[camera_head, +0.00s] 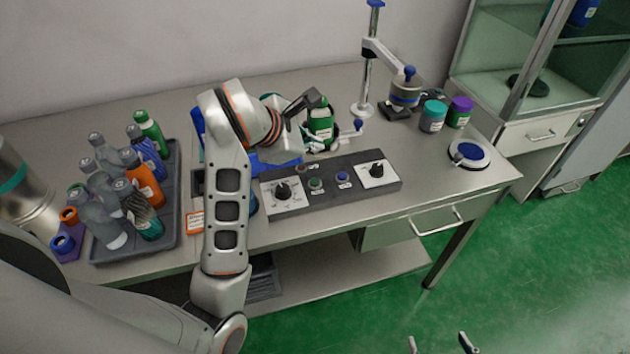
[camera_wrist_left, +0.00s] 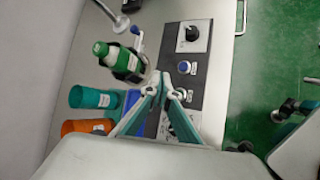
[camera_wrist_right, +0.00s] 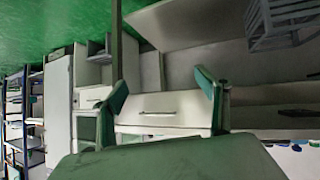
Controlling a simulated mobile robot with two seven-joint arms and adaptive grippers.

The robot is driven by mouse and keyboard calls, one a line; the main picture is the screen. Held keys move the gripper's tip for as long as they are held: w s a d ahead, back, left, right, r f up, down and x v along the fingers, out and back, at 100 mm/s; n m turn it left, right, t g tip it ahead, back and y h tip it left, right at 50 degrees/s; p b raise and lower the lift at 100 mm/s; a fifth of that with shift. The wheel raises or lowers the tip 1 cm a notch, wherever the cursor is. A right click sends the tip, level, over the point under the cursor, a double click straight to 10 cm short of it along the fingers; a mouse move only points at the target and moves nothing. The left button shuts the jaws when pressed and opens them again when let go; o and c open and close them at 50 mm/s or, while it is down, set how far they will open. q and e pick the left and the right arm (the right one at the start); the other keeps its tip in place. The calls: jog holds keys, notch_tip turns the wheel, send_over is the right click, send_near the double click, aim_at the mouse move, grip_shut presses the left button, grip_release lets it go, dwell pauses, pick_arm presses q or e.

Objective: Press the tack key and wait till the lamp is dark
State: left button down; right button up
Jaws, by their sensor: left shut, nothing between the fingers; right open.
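A dark control panel (camera_head: 330,186) lies on the bench, with a green key (camera_head: 316,184), a blue key (camera_head: 343,177) and a black knob at each end. The labels are too small to read, so I cannot tell which is the tack key. I cannot make out a lit lamp. My left gripper (camera_head: 302,160) is shut and empty over the panel's back-left part. My right gripper (camera_head: 440,344) is open and empty, away from the bench.
A green bottle (camera_head: 320,124) stands in a holder behind the panel. A tray (camera_head: 170,205) of several bottles is at the left. A stand (camera_head: 366,85), two jars and a blue-topped dish (camera_head: 470,154) are at the right. The bench front right of the panel is clear.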

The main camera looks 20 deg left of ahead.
pick_arm(q)
jog(key=b, duration=0.5)
send_over(314, 183)
notch_tip(314, 183, down, 7)
jog(key=shift+a, duration=0.1)
jog(key=shift+f+b, duration=0.45)
jog(key=shift+f, duration=0.1)
pick_arm(e)
jog(key=f, duration=0.1)
jog(key=d+f, duration=0.1)
jog(key=f, duration=0.2)
jog(key=shift+w+d+f, duration=0.15)
jog(key=shift+w+f, duration=0.25)
jog(key=shift+s+f, duration=0.25)
jog(key=shift+s, duration=0.1)
pick_arm(q)
jog(key=shift+f+b, duration=0.3)
jog(key=shift+f, duration=0.15)
pick_arm(e)
jog(key=shift+s+f, duration=0.2)
jog(key=shift+f, duration=0.25)
